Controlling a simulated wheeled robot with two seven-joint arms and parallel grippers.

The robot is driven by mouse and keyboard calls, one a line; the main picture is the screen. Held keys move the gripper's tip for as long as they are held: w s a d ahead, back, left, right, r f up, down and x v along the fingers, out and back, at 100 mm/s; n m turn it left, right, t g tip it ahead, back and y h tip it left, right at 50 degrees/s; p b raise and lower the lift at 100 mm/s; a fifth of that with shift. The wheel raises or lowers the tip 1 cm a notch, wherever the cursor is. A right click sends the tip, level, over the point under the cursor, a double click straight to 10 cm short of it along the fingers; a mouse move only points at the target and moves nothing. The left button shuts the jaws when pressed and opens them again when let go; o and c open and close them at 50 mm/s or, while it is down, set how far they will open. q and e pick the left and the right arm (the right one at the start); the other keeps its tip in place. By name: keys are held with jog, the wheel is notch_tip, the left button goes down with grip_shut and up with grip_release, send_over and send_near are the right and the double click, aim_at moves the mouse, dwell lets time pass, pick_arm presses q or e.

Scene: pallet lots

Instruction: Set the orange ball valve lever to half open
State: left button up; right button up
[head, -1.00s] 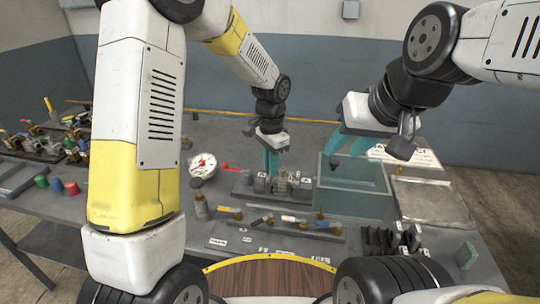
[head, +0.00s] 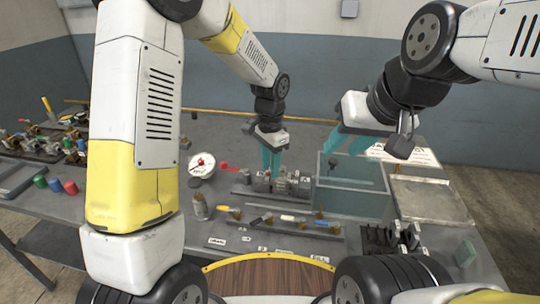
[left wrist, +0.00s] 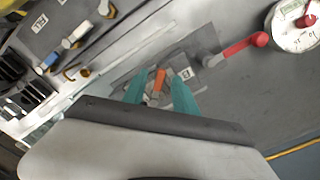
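The orange lever (left wrist: 159,80) shows in the left wrist view on its valve, between the two teal fingers of my left gripper (left wrist: 158,96). The fingers stand apart, with gaps visible to the lever. In the head view my left gripper (head: 271,158) points down over the metal valve assembly (head: 290,183), and the orange lever cannot be made out there. My right gripper (head: 345,142) is behind the clear teal-sided bin, its fingers apart and empty.
A red lever (head: 230,168) and a round gauge (head: 202,164) are left of the valve. A row of small-handled valves (head: 287,221) lies in front. The open bin (head: 352,190) stands close on the right, with a metal tray (head: 428,199) beyond it.

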pick_arm(q)
notch_tip(320, 180, up, 8)
jog(key=shift+f, duration=0.25)
jog(key=s+a+r+n+t+h, duration=0.15)
jog(key=s+a+r+n, duration=0.25)
jog(key=s+a+r, duration=0.4)
jog(key=s+a+r+n+t, duration=0.2)
jog(key=s+a+n, duration=0.1)
jog(key=s, duration=0.3)
jog(key=s+a+r+n+t, duration=0.2)
jog(key=s+a+n, duration=0.1)
jog(key=s, duration=0.2)
jog(key=shift+s+a+r+n+t+h, duration=0.15)
jog(key=shift+s+a+n+t+h, duration=0.15)
jog(key=shift+s+t+h, duration=0.05)
dwell(1.1)
